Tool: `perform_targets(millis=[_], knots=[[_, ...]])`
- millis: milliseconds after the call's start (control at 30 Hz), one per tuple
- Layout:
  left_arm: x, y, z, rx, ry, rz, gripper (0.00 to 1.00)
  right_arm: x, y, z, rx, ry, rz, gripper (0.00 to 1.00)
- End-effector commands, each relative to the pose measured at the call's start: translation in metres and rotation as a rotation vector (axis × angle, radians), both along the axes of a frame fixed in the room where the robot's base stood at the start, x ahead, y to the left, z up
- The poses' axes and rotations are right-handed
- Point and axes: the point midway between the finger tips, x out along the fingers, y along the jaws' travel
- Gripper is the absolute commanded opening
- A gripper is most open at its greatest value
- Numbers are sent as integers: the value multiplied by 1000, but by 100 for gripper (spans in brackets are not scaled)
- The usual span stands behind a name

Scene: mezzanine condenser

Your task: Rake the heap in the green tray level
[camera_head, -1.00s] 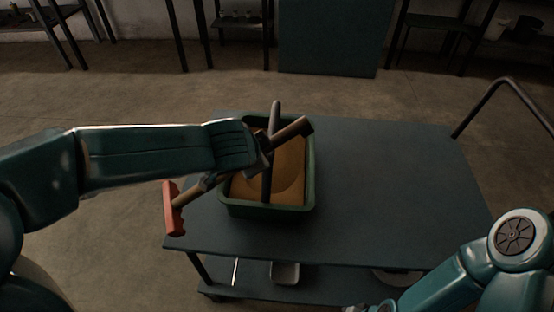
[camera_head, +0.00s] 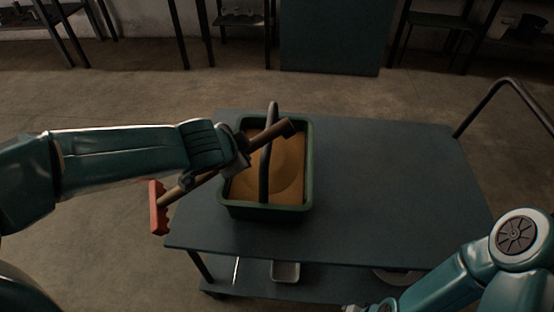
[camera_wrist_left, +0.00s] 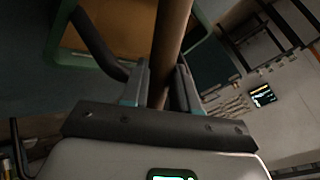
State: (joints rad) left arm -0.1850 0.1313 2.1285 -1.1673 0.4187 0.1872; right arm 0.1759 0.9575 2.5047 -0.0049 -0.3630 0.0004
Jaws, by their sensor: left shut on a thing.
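The green tray (camera_head: 310,165) stands on the cart with a tan heap (camera_head: 287,170) in it. A dark arched handle (camera_head: 266,165) spans the tray. My left gripper (camera_head: 238,158) is shut on the rake's wooden handle (camera_head: 205,180), above the tray's left side. The rake's red toothed head (camera_head: 157,207) hangs out to the left of the tray, past the cart's edge. The rake's dark handle end (camera_head: 288,128) lies over the tray. In the left wrist view the wooden handle (camera_wrist_left: 170,45) passes between my fingers (camera_wrist_left: 162,82). My right gripper is barely visible at the bottom edge.
The dark cart top (camera_head: 390,190) is bare to the right of the tray. A curved push bar (camera_head: 500,90) rises at the cart's right. A small light tray (camera_head: 286,271) sits on the lower shelf. Shelving and a dark panel (camera_head: 332,35) stand at the back.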

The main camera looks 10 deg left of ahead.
Motion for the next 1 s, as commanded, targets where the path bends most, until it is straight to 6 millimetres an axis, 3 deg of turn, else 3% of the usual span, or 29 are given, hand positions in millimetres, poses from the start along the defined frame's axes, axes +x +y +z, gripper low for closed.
perform_targets(millis=[1000], knots=[[8, -74, -6, -1, 7, -7, 0, 0, 0, -33, 0, 0, 0, 43]])
